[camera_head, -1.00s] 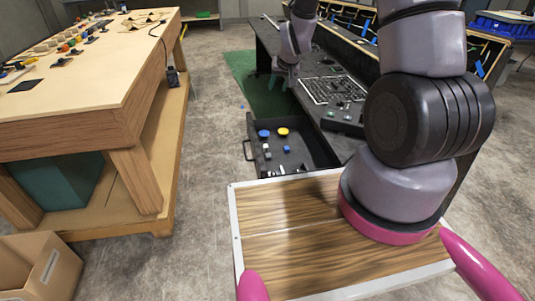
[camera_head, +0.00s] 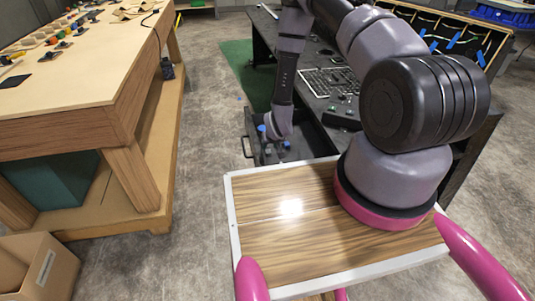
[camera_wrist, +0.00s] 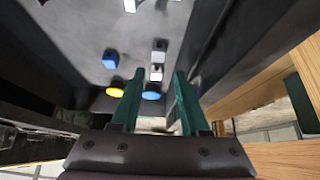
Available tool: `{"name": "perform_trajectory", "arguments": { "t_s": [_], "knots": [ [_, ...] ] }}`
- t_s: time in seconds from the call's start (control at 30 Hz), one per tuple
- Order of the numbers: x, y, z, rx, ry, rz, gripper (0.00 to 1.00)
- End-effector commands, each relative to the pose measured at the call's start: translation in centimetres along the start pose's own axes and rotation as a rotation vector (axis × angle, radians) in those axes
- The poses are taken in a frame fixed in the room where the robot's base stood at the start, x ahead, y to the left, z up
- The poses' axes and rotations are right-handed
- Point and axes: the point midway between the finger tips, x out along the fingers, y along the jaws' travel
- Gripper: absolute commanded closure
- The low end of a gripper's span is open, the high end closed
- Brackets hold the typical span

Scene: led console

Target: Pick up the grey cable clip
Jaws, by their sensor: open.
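The open drawer (camera_head: 312,141) is dark and holds several small parts. In the wrist view, two small pale grey-white pieces lie in it, one farther off (camera_wrist: 159,48) and one (camera_wrist: 156,73) near the line between my fingertips. I cannot tell which of them is the grey cable clip. My gripper (camera_wrist: 159,80) is open, its two green fingers apart with nothing held, pointing down into the drawer. In the head view my gripper (camera_head: 269,154) is over the drawer's left part and hides most of the parts.
A blue block (camera_wrist: 110,60), a yellow round piece (camera_wrist: 115,91) and a blue round piece (camera_wrist: 151,95) lie in the drawer close to my fingers. The drawer walls are near. The black console desk (camera_head: 343,120) stands above right. A wooden workbench (camera_head: 75,90) is at left.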

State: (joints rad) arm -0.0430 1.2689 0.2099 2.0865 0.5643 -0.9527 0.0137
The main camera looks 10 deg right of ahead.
Motion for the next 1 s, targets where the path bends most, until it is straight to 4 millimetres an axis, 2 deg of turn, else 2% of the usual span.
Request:
{"name": "perform_trajectory", "arguments": {
  "t_s": [0.1,0.33,0.6,0.9,0.93,1.0],
  "knots": [
    [1.9,0.0,0.0,0.002,0.0,0.0,0.55],
    [3.7,0.1,0.0,0.003,0.0,0.001,0.55],
    [7.5,0.4,0.1,0.002,-0.001,0.001,0.55],
    [8.2,0.3,0.0,0.001,-0.001,0.0,0.55],
    [8.2,0.3,0.0,0.001,-0.001,0.0,0.59],
    [8.2,0.3,0.0,0.001,-0.001,0.0,0.86]
  ]
}}
